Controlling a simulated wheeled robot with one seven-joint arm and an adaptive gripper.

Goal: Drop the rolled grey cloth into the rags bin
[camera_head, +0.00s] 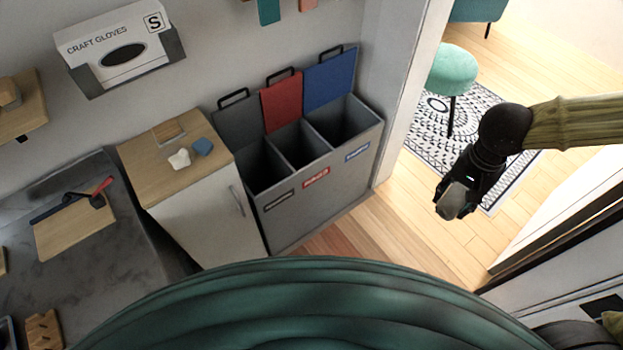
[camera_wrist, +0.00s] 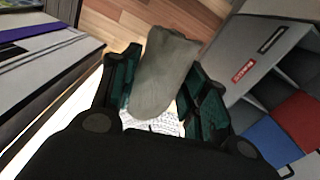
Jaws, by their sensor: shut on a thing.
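The rolled grey cloth (camera_head: 453,199) is in the jaws of my gripper (camera_head: 458,205), held in the air over the wooden floor at the right of the head view. In the wrist view the cloth (camera_wrist: 165,72) sticks out between the two dark green fingers. A grey bin unit (camera_head: 334,184) with three open compartments stands against the wall, left of my gripper and apart from it. Its raised lids are grey (camera_head: 238,123), red (camera_head: 282,101) and blue (camera_head: 331,78). Its front labels are too small to read, so I cannot tell which compartment is for rags.
A white cabinet (camera_head: 205,222) with a wooden top stands left of the bins, holding a white lump and a blue piece. A wall edge (camera_head: 414,90) stands between the bins and the rug (camera_head: 425,142). A white-and-black unit (camera_head: 560,232) is at the right.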

